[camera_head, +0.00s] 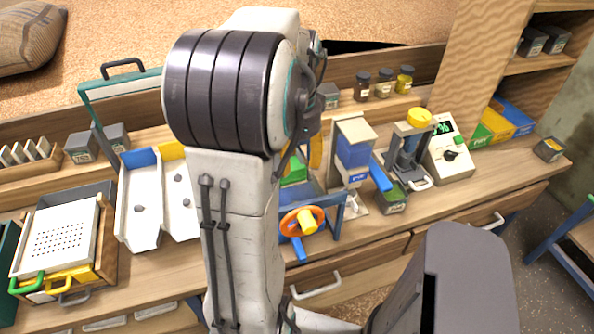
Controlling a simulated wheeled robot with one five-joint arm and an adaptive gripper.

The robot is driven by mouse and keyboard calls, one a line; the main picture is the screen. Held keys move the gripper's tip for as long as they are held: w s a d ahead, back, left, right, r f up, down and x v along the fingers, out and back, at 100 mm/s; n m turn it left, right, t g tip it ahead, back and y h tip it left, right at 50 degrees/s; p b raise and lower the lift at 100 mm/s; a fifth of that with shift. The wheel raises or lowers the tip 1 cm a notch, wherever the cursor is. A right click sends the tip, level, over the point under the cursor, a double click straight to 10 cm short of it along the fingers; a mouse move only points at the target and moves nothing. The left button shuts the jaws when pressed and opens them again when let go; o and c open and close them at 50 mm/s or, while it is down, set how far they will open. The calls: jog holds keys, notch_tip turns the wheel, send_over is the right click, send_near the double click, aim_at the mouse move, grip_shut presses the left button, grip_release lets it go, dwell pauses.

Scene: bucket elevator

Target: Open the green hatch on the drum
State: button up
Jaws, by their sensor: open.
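A green part (295,170) shows just right of my arm, above a blue frame (335,208); it may be the green hatch, but my arm covers most of it. I cannot tell whether it is open or shut. The drum itself is not clearly visible. An orange handwheel with a yellow knob (310,221) is on the front of the blue frame. My arm stands upright across the middle of the view and hides what is behind it. My gripper cannot be made out.
On the wooden bench stand white chutes (141,208), a perforated tray (62,240), a blue-windowed dispenser (352,150), a yellow-topped press (408,150) and a scale (449,150). Small jars (383,84) line the back. Drawer handles (315,287) stick out in front.

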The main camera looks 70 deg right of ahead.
aim_at(297, 169)
jog(key=shift+f, duration=1.95)
jog(key=shift+c, duration=0.4)
grip_shut()
